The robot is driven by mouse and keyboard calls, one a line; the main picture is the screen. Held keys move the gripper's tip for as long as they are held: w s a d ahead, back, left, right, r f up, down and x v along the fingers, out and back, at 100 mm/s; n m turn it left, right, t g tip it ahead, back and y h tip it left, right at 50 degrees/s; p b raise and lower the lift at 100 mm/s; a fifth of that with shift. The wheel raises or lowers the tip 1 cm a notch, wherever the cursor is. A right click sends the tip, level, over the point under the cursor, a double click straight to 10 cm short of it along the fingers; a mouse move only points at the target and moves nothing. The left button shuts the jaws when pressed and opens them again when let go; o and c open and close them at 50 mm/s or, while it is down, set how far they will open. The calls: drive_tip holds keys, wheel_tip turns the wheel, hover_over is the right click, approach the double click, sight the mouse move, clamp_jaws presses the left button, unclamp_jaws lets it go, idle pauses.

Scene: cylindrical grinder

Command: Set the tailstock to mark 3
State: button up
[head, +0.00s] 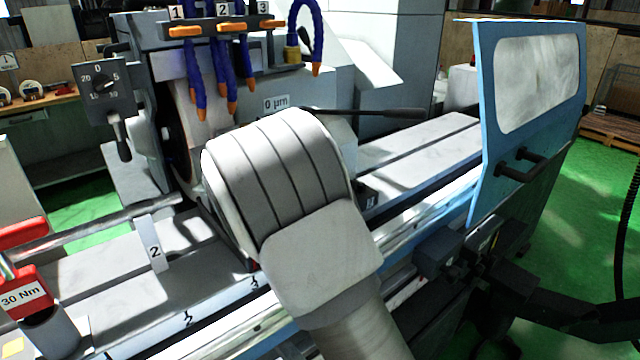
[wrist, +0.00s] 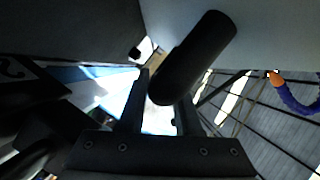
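My gripper (wrist: 158,110) shows in the wrist view with its two dark fingers pointing away. A black rounded handle (wrist: 192,60) runs down from the upper right, its end between the fingers; whether they press on it is unclear. In the head view my grey arm covers the middle of the machine and hides my gripper and most of what is behind it. I cannot make out the tailstock body. A black lever (head: 380,112) sticks out to the right from behind my arm.
The blue-framed door (head: 482,120) stands at the right. Blue coolant hoses (head: 222,70) hang above, below a strip labelled 1, 2, 3. A red tool marked 30 Nm (head: 22,290) is at the lower left. A "2" tag (head: 155,252) sits by the bar. The bed's right part (head: 425,138) looks clear.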

drive_tip(key=shift+o, duration=1.2)
drive_tip(key=shift+w+f, duration=0.15)
drive_tip(key=shift+o, duration=0.5)
drive_tip(key=v, duration=1.7)
drive_tip(key=shift+s+r+p, duration=0.2)
drive_tip(key=shift+s+p, duration=0.05)
drive_tip(key=shift+p, duration=0.05)
